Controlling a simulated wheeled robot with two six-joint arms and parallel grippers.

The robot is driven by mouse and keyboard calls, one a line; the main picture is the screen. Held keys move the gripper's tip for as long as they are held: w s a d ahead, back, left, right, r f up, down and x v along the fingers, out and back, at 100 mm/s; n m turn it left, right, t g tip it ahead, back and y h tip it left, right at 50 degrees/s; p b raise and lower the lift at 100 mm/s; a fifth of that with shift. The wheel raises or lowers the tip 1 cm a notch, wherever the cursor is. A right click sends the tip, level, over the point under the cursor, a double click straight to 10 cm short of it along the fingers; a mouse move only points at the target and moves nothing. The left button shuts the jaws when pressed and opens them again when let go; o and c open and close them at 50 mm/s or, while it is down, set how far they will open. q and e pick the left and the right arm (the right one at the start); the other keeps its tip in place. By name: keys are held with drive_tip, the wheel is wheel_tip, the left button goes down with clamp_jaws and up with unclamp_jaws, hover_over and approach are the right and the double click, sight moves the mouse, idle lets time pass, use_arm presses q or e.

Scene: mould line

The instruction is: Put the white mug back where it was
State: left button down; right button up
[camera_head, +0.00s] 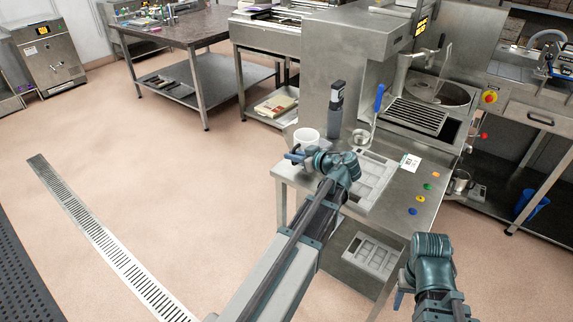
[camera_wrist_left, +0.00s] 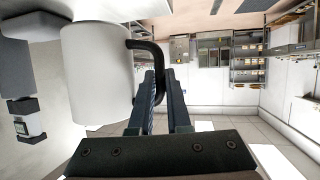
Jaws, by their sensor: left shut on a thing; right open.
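The white mug (camera_head: 306,135) is at the far left corner of the steel work table (camera_head: 405,215) in the head view. It fills the upper left of the left wrist view (camera_wrist_left: 92,75), with its dark handle (camera_wrist_left: 152,50) to the right. My left gripper (camera_head: 295,156) is shut on that handle, its two fingers (camera_wrist_left: 160,95) closed around it. I cannot tell whether the mug's base touches the table; the arm hides part of that corner. My right gripper (camera_head: 399,298) is open and empty, low in front of the table's right side, partly hidden by its own wrist.
A grey mould tray (camera_head: 372,180) lies on the table beside my left wrist. A dark bottle-like device (camera_head: 336,110) and a small metal pot (camera_head: 360,138) stand behind. A white card (camera_head: 410,162) and several coloured buttons (camera_head: 428,187) are at the right. Another tray (camera_head: 370,255) is on the lower shelf.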

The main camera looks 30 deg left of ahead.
use_arm(q)
drive_tip(key=shift+a, duration=0.6)
drive_tip(key=shift+s, duration=0.1)
drive_tip(key=f+b, duration=0.2)
drive_tip(key=a+f+b, duration=0.1)
drive_tip(key=shift+s+a+f+b, duration=0.1)
drive_tip(key=shift+a+f+b, duration=0.05)
drive_tip(key=shift+f+b, duration=0.2)
drive_tip(key=shift+f, duration=0.2)
drive_tip(key=c, duration=0.9)
unclamp_jaws()
drive_tip(key=shift+r, duration=0.1)
drive_tip(key=shift+r, duration=0.1)
